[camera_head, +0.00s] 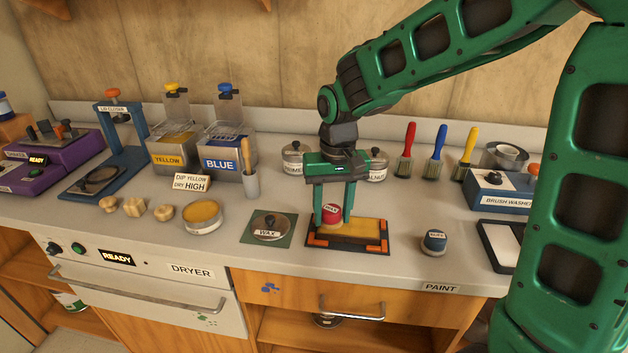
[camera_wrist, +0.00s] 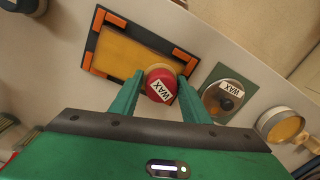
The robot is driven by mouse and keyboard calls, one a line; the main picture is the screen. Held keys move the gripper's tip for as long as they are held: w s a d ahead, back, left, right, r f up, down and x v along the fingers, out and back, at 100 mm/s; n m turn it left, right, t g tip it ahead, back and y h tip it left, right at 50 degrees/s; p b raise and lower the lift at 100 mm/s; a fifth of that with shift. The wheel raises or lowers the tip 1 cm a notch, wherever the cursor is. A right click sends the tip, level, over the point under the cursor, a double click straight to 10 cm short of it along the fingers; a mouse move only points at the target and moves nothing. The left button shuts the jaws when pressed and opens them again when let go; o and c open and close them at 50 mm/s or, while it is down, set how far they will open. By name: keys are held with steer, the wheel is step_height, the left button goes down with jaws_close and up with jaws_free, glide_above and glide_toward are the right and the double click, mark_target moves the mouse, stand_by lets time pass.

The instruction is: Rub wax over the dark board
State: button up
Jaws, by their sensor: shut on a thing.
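My gripper (camera_head: 334,208) is shut on a red round applicator labelled WAX (camera_head: 330,215). The applicator also shows between my fingertips in the wrist view (camera_wrist: 161,85), with a pale yellowish pad at its base. It is over the left end of a board (camera_head: 362,229), seemingly at its surface; exact contact is hidden. The board looks amber-brown rather than dark and lies flat in a black frame with orange corner pieces (camera_head: 374,250). In the wrist view the board (camera_wrist: 128,56) is largely bare to view. A lidded tin labelled WAX (camera_head: 268,228) stands on a green mat to the left.
A blue BUFF pad (camera_head: 434,240) stands right of the frame. A round yellow-filled dish (camera_head: 202,216) and small wooden pieces (camera_head: 135,211) lie left. Lidded jars (camera_head: 295,158) and several brushes (camera_head: 436,153) stand behind. The counter's front edge is close to the frame.

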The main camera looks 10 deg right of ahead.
steer(key=shift+w+a+f, duration=0.1)
steer(key=shift+w+a, duration=0.2)
steer(key=shift+a, duration=0.45)
steer(key=shift+w+a, duration=0.3)
steer(key=shift+a, duration=0.4)
step_height(320, 180, up, 3)
steer(key=shift+d+f, duration=0.1)
steer(key=shift+f, duration=0.05)
steer(key=shift+r, duration=2.8)
